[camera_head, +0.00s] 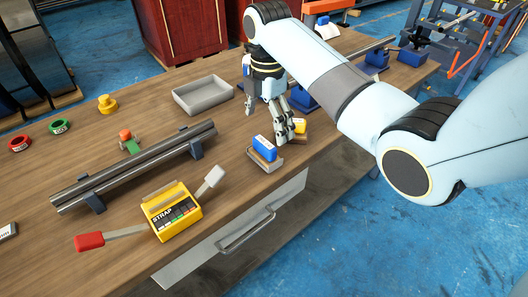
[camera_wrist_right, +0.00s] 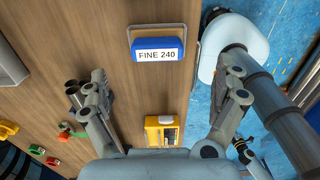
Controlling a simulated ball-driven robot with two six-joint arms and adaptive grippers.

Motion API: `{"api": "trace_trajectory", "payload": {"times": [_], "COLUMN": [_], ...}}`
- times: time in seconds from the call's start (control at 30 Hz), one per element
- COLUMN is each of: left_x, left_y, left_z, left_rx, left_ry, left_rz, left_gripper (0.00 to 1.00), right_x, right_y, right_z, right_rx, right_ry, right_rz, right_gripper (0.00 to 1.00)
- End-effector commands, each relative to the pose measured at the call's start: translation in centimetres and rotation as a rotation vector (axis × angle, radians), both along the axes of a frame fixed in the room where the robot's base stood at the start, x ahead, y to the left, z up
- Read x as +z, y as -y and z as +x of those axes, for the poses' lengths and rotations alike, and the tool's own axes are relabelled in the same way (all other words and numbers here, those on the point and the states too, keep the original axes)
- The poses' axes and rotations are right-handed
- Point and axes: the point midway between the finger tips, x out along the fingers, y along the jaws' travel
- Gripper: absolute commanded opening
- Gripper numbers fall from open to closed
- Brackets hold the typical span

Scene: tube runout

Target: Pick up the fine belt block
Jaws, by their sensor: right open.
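The fine belt block (camera_wrist_right: 158,50) is blue with a white label reading FINE 240 in the right wrist view. In the head view a blue block (camera_head: 264,148) sits in a small holder near the table's front edge; it looks like the same one. My right gripper (camera_head: 268,118) points down at the table just behind the blue block, fingers spread and empty. In the right wrist view the block lies beyond the spread fingertips (camera_wrist_right: 168,85), roughly between their lines. My left gripper is not in view.
A yellow block (camera_head: 300,125) stands close behind the right fingers. A yellow STRAP box (camera_head: 172,210), two metal tubes on supports (camera_head: 140,165) and a grey tray (camera_head: 203,95) share the table (camera_head: 30,240). A drawer handle (camera_head: 246,232) juts from the front.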

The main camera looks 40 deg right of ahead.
Motion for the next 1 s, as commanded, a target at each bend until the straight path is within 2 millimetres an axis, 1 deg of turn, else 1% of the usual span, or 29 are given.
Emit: {"api": "trace_trajectory", "payload": {"times": [0.03,0.1,0.27,0.5,0.53,0.63,0.83,0.87,1.0], "left_x": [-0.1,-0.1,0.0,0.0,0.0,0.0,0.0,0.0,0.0], "left_y": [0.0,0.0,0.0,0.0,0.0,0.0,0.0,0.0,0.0], "left_z": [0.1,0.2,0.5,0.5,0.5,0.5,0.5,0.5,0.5], "left_rx": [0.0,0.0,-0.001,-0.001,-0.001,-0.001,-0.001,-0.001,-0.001], "left_ry": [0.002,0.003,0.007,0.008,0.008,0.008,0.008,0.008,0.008], "left_rz": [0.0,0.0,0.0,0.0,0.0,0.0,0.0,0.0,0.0], "left_gripper": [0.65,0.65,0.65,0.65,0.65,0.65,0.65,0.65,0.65], "right_x": [-0.8,-1.7,-2.9,-6.6,-6.9,-7.5,-7.5,-7.5,-7.5], "right_y": [0.0,0.0,-0.1,-0.4,-0.4,-0.4,-0.4,-0.4,-0.4], "right_z": [0.0,0.0,0.1,0.3,0.3,0.3,0.3,0.3,0.3], "right_rx": [-0.001,-0.001,-0.002,-0.003,-0.002,-0.002,-0.002,-0.002,-0.003], "right_ry": [-0.001,0.001,0.0,0.0,0.0,0.002,0.003,0.003,0.003], "right_rz": [0.001,0.001,0.001,-0.001,-0.001,-0.001,-0.001,-0.001,-0.001], "right_gripper": [0.98,0.98,0.98,0.98,0.98,0.98,0.98,0.95,0.77]}}
